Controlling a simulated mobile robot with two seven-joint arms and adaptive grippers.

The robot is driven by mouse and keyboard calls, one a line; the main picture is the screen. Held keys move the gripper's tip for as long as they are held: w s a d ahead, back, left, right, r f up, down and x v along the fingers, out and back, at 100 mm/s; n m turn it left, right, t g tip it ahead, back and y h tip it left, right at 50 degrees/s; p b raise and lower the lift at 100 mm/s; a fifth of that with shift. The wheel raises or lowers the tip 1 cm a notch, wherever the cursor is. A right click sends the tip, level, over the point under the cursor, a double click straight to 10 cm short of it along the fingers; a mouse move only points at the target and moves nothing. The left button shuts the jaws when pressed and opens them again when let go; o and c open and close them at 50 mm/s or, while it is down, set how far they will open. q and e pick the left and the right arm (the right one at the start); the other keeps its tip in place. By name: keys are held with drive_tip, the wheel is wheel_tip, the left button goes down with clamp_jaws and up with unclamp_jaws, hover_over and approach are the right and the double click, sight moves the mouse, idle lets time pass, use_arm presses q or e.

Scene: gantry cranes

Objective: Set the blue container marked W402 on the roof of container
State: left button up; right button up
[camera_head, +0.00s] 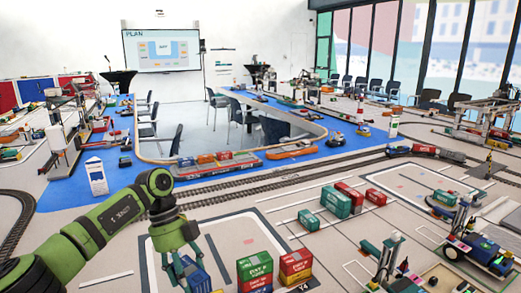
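My green left arm comes in from the left, and its gripper (183,270) points down at the lower middle of the view. A blue container (199,279) is right at the gripper's fingers, partly hidden by them; its marking is not readable. I cannot tell whether the fingers are closed on it. To the right stand a green container stack (255,272) and a red container stack (296,265) with yellow low down. Farther back are a green container (309,220), a teal container (336,202) and two red containers (350,196) (376,197).
Model railway tracks (270,181) cross behind the containers. A white sign (96,177) stands at left. Bare floor lies between the stacks and the green container.

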use_arm(q)
drive_tip(key=s+a+f+n+t+y, duration=0.1)
drive_tip(key=s+n+t, duration=0.3)
drive_tip(key=n, duration=0.9)
drive_tip(key=s+f+n+t+y, duration=0.1)
drive_tip(key=s+n+t+y, duration=0.1)
drive_tip(key=s+n, duration=0.9)
drive_tip(key=n+t, duration=0.1)
drive_tip(key=n, duration=0.1)
drive_tip(key=shift+s+a+f+n+t, duration=0.25)
drive_tip(key=shift+a+f+n+t, duration=0.05)
drive_tip(key=shift+a+t, duration=0.1)
drive_tip(key=shift+d, duration=0.1)
